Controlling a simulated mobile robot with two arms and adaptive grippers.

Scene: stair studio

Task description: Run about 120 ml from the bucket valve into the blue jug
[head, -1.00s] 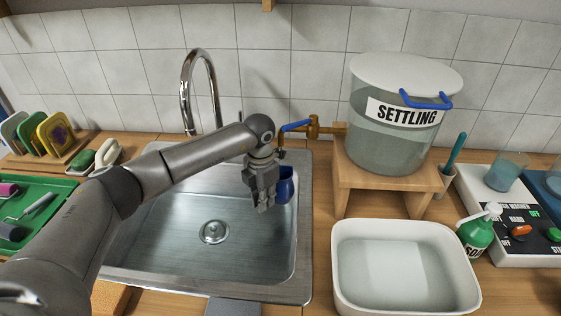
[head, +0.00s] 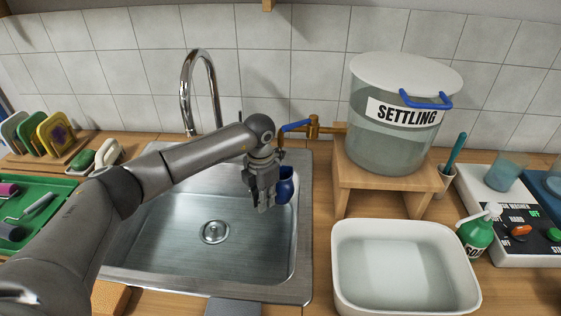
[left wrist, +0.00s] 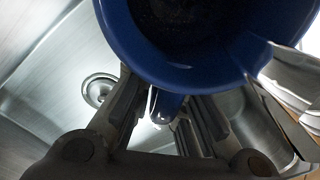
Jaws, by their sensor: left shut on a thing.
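The blue jug (head: 286,187) is over the right side of the sink, partly hidden behind my left gripper (head: 265,201). My left gripper is shut on the jug's handle; in the left wrist view the jug (left wrist: 150,62) fills the top, its dark inside showing, with the fingers (left wrist: 166,115) around the handle. The clear bucket (head: 392,140) labelled SETTLING stands on a wooden stand. Its brass valve (head: 313,128) with a blue lever (head: 297,126) points left, with its outlet above the jug. I cannot tell the water level in the jug. My right gripper is not in view.
The steel sink (head: 160,262) has a chrome tap (head: 184,92) behind it. A white basin (head: 347,290) stands right of the sink, below the wooden stand (head: 341,182). A green soap bottle (head: 474,236) and a control box (head: 545,258) are further right. A green tray (head: 62,190) lies left.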

